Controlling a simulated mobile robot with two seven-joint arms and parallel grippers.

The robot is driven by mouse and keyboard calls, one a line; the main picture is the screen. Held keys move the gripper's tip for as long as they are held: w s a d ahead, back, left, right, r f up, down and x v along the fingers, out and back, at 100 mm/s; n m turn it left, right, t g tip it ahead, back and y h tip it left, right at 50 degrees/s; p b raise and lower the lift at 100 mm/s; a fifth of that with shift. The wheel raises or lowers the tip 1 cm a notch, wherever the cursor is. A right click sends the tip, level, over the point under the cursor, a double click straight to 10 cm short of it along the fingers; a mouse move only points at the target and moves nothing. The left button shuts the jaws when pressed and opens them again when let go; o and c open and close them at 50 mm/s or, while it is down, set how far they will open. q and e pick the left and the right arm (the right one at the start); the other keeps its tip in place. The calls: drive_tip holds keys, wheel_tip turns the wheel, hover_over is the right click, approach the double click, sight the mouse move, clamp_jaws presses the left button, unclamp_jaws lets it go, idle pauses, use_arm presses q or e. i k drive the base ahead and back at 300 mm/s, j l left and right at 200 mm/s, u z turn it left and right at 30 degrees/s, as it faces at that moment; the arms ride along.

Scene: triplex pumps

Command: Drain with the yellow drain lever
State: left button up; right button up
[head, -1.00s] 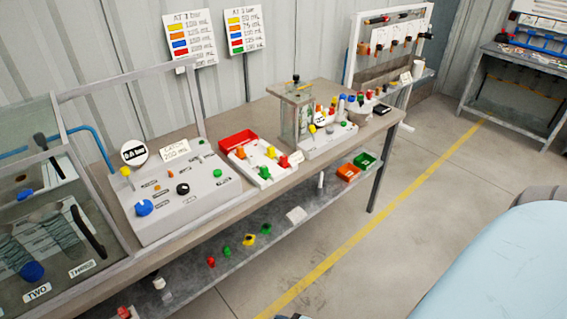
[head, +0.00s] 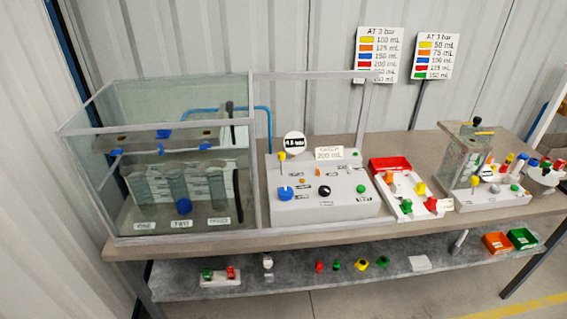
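A yellow-topped lever (head: 282,157) stands upright at the back left of the grey control panel (head: 330,208). A second yellow-topped lever (head: 475,181) stands on the white base in front of the clear tank (head: 461,155) at the right. The labels are too small to read, so I cannot tell which one is the drain lever. Neither of my grippers is in view.
A red tray (head: 390,163) and a white block (head: 407,209) with coloured knobs sit right of the panel. The lower shelf (head: 300,288) holds several small coloured parts, with orange (head: 497,242) and green (head: 522,238) bins at its right. Signs stand behind. Floor shows at bottom right.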

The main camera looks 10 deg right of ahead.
sight(281, 155)
drive_tip(key=l+u, duration=0.1)
drive_tip(key=u, duration=1)
drive_tip(key=l+u, duration=0.45)
drive_tip(key=k+l+u, duration=0.1)
drive_tip(key=l+u, duration=0.4)
drive_tip(key=k+l+u, duration=0.1)
drive_tip(key=l, duration=0.25)
drive_tip(key=k+l+u, duration=0.15)
drive_tip(key=l, duration=0.25)
drive_tip(key=k+l+u, duration=0.1)
drive_tip(key=l, duration=0.25)
drive_tip(key=k, duration=0.05)
